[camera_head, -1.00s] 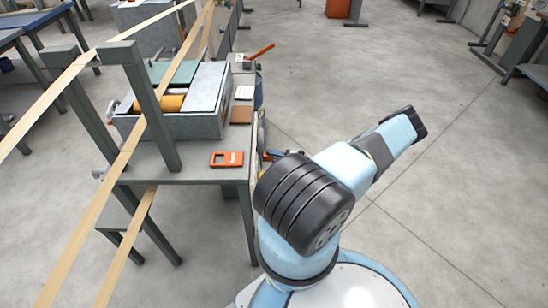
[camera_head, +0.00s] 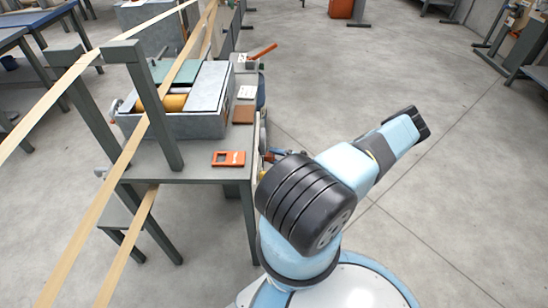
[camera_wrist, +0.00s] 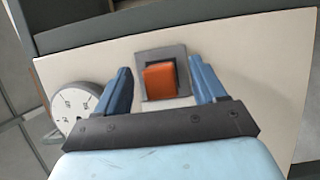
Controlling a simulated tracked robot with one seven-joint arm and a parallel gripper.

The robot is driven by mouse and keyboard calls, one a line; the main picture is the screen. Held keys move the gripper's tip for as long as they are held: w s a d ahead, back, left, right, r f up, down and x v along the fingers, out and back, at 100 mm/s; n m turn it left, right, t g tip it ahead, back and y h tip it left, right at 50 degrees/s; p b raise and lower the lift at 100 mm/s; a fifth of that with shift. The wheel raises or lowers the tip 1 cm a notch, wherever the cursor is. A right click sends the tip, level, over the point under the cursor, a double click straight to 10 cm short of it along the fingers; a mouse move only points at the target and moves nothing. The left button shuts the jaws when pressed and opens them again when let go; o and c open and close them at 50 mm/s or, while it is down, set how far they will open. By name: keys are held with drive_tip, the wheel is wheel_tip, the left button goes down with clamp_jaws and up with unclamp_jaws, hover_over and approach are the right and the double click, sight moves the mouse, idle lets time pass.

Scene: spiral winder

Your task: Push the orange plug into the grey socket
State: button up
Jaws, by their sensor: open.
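The orange plug (camera_wrist: 160,81) shows in the wrist view in front of a grey square socket (camera_wrist: 146,56) on a cream panel. I cannot tell how deep the plug sits in the socket. My gripper (camera_wrist: 161,88) is open, with one blue finger on each side of the plug. Gaps show between the fingers and the plug. In the head view the plug, the socket and my gripper are hidden behind my arm and the bench side.
A round white dial (camera_wrist: 74,104) is on the cream panel (camera_wrist: 268,62), left of the socket. In the head view a grey bench (camera_head: 190,165) carries a machine with a yellow roller (camera_head: 172,103) and an orange device (camera_head: 229,158).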

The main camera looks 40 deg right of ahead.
drive_tip(key=v, duration=1.3)
drive_tip(key=shift+d, duration=0.1)
